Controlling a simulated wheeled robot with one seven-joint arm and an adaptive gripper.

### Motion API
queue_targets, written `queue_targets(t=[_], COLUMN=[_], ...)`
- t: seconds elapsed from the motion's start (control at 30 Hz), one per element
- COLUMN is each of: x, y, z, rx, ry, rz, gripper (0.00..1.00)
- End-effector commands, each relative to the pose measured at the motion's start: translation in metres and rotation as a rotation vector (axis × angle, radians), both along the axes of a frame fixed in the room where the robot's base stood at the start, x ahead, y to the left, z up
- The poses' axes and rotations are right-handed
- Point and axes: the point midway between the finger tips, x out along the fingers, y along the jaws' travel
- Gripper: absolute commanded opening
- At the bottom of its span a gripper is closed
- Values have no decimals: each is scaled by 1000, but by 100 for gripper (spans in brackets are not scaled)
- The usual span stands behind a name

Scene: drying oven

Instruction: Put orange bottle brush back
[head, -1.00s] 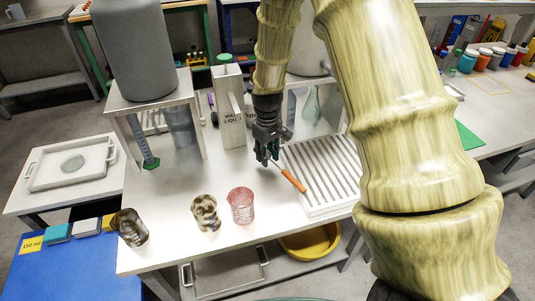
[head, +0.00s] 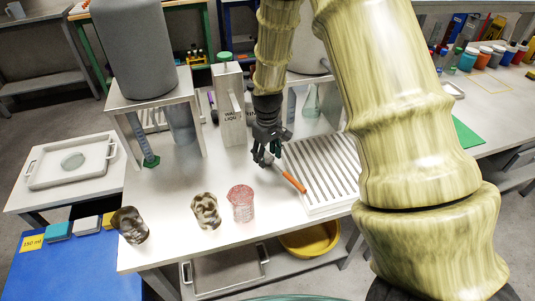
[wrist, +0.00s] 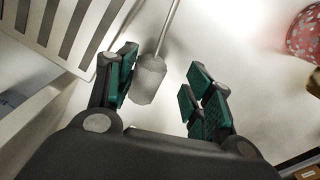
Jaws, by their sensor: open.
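The bottle brush has an orange handle (head: 293,181) at the left edge of the slatted white rack in the head view. Its thin shaft runs up and left to my gripper (head: 267,159). In the wrist view, the pale grey brush head (wrist: 149,82) lies between the fingers of my gripper (wrist: 162,75), much closer to the left finger. The right finger stands clear of it. My gripper is open, low over the table. The handle's end is out of the wrist view, and I cannot tell whether the head touches the left finger.
The slatted rack (head: 318,172) is right of my gripper. Red (head: 241,204), brown (head: 206,211) and dark (head: 130,226) patterned beakers stand near the front edge. A white waste-liquid container (head: 229,108) stands behind left. The table between beakers and gripper is clear.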

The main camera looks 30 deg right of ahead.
Motion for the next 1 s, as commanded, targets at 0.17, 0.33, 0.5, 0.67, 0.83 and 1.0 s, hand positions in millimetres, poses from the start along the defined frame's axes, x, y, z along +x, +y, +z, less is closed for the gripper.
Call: queue_targets(t=[0.17,0.33,0.5,0.67,0.83,1.0], x=[0,1,1,1,0,0], y=[0,0,0,0,0,0], z=[4,23,50,77,103,121], rx=[0,0,-1,-1,-1,-1], ry=[-1,-2,-3,-3,-2,-1], rz=[0,0,0,1,1,1], gripper=[52,52,52,52,52,52])
